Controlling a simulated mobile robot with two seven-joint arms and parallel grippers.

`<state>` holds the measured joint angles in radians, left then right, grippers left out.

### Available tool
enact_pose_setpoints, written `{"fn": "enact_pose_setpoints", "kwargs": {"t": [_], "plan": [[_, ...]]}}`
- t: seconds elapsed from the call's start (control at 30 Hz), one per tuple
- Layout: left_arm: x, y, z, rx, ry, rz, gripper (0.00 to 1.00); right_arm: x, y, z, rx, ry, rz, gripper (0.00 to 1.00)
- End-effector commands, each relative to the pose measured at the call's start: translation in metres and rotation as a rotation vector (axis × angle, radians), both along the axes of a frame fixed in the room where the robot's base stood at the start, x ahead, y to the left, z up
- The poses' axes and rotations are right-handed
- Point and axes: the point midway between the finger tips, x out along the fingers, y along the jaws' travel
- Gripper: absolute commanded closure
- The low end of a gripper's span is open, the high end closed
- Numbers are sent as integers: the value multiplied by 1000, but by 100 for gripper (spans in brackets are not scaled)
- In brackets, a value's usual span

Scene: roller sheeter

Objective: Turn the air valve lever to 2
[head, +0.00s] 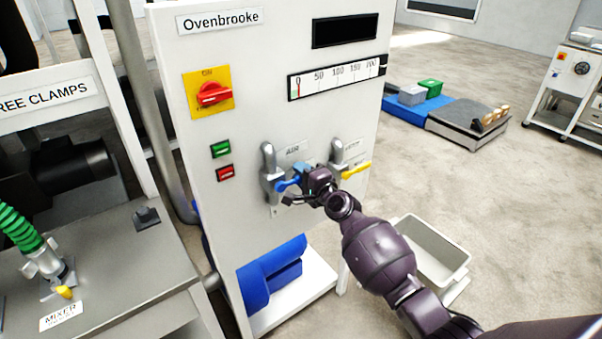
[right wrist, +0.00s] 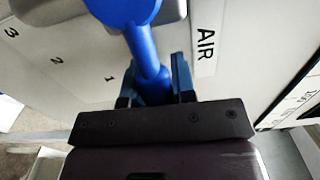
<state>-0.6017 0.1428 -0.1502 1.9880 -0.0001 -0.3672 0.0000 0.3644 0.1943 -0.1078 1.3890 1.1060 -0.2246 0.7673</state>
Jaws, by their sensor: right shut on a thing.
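The blue air valve lever (head: 287,185) sits on a grey valve body (head: 268,168) on the front of the white machine panel, below an AIR label. My right gripper (head: 304,177) is at this lever. In the right wrist view, the gripper's fingers (right wrist: 155,88) are shut on the blue lever (right wrist: 147,52), one finger on each side. The wrist view shows the marks 1, 2 and 3 on the panel to the left of the lever, with 1 (right wrist: 109,78) nearest. The AIR label (right wrist: 206,45) is to its right. My left gripper is not in view.
A second valve with a yellow lever (head: 357,169) stands just right of my gripper. A red rotary switch (head: 213,94) and green and red buttons are on the panel's left. A white bin (head: 432,250) stands on the floor at right. A bench (head: 110,255) stands at left.

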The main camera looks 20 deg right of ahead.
Motion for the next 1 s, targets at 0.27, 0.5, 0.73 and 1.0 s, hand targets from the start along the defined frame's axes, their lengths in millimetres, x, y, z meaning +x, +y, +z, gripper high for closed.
{"fn": "enact_pose_setpoints", "kwargs": {"t": [0.27,0.5,0.73,1.0], "plan": [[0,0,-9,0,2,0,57,-1,2,-16,177,64,-1,100],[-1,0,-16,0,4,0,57,-3,8,-32,390,141,-1,100],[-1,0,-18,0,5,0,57,-6,16,-44,590,214,-1,100],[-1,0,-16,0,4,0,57,-10,26,-55,784,285,-1,100]]}}
